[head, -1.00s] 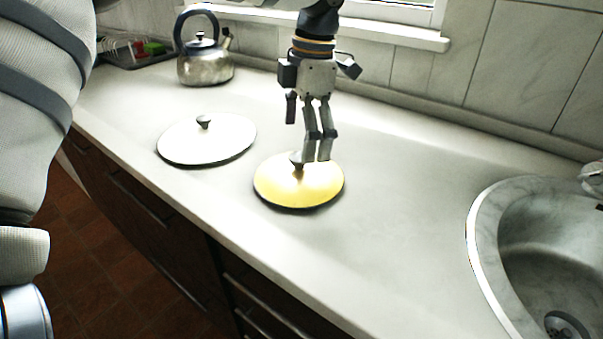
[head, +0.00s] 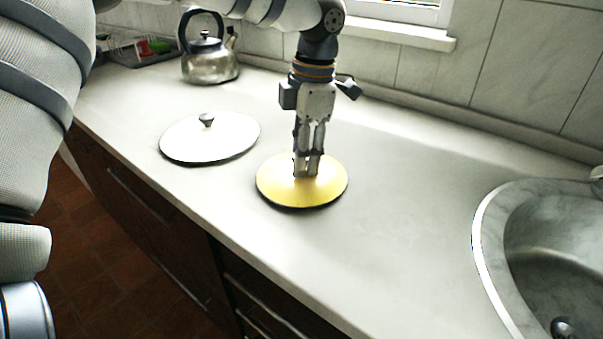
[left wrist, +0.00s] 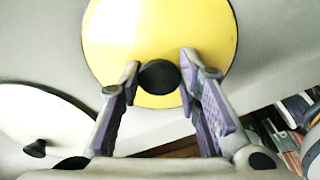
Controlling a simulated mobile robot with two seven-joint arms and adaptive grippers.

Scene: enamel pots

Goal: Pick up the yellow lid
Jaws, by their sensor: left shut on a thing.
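The yellow lid (head: 303,192) lies flat on the pale counter, a round disc with a dark rim. It fills the upper middle of the left wrist view (left wrist: 160,40), where its dark round knob (left wrist: 159,76) shows between the fingers. My left gripper (head: 306,172) points straight down over the lid's middle and is shut on the knob. In the head view the fingers hide the knob. The lid rests on the counter. My right gripper is not in view.
A white lid (head: 215,140) with a dark knob lies to the left on the counter. A metal kettle (head: 210,62) and a dish rack (head: 135,55) stand at the back left. A round sink (head: 490,235) is at the right. The counter between lid and sink is clear.

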